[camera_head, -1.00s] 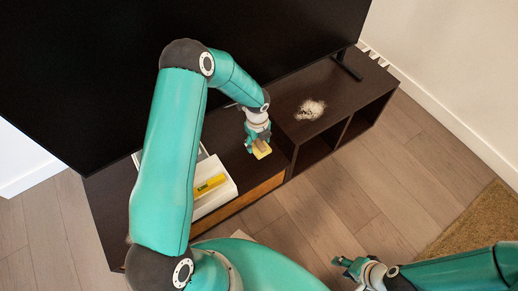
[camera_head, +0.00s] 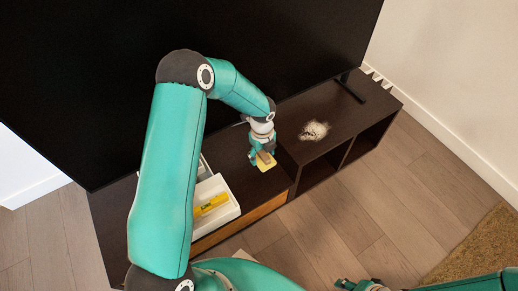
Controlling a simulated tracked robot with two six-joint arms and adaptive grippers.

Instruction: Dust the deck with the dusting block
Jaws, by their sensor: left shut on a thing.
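My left gripper (camera_head: 261,151) is shut on a small block with a yellow underside, the dusting block (camera_head: 267,165). It holds the block over the dark brown deck (camera_head: 240,173), left of a white patch of dust (camera_head: 314,131). The gripper hides part of the block, and I cannot tell whether the block touches the deck. The dust lies on the deck's right part, clear of the gripper. My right gripper (camera_head: 346,286) shows only in part at the bottom edge, away from the deck, and its fingers are too small to read.
A large black screen (camera_head: 110,80) stands along the back of the deck, with a foot (camera_head: 350,88) behind the dust. A white tray (camera_head: 221,217) holding a yellow item (camera_head: 211,204) sits left of the gripper. A tan shag rug (camera_head: 480,255) lies at lower right.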

